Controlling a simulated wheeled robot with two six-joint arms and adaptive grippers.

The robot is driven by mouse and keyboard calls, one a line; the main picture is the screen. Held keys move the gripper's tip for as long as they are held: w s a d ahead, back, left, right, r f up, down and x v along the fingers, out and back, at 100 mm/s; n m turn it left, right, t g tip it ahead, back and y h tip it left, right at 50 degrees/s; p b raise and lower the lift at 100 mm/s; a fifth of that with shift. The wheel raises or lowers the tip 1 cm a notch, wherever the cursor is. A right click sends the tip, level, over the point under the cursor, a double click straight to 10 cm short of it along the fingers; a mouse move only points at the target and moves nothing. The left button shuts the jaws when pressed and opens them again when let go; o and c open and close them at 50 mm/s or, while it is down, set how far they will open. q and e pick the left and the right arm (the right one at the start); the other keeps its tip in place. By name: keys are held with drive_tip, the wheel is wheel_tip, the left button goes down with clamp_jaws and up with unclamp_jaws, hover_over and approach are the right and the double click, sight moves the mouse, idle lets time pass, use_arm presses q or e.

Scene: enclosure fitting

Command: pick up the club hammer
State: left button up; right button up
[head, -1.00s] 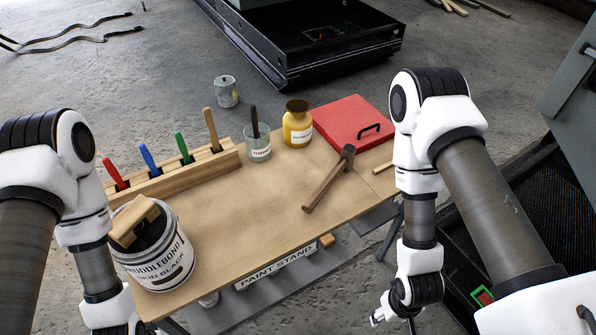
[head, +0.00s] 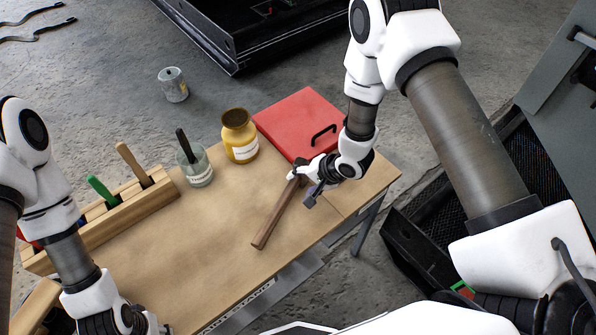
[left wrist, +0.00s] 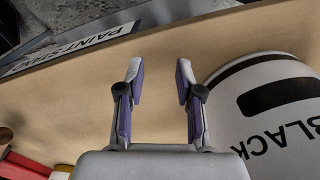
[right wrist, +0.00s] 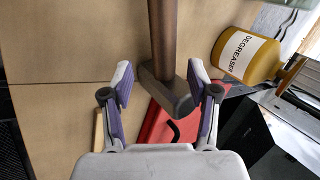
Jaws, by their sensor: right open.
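The club hammer (head: 277,217) lies on the wooden table, its brown handle pointing toward the table's front edge. Its head is hidden behind my right gripper in the head view. My right gripper (head: 303,185) is over the head end of the hammer. In the right wrist view the dark hammer head (right wrist: 168,90) and the handle (right wrist: 163,35) show between and just beyond the open fingers (right wrist: 160,85). I cannot tell whether they touch it. My left gripper (left wrist: 155,75) is open and empty over the table, beside the large white bucket (left wrist: 270,110).
A red case (head: 298,122) with a black handle lies just beyond the hammer. A yellow degreaser bottle (head: 239,138) and a glass jar (head: 195,168) stand to its left. A wooden rack (head: 130,208) of handled tools is farther left. The table middle is clear.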

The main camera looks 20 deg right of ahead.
sight(295, 184)
drive_tip(key=x, duration=0.5)
drive_tip(key=shift+w+a+r+p, duration=0.15)
drive_tip(key=shift+w+r+p, duration=0.05)
drive_tip(key=shift+p, duration=0.1)
drive_tip(key=shift+s+r, duration=0.1)
drive_tip(key=shift+s, duration=0.15)
drive_tip(key=c, duration=0.5)
clamp_jaws()
drive_tip(key=shift+r, duration=0.15)
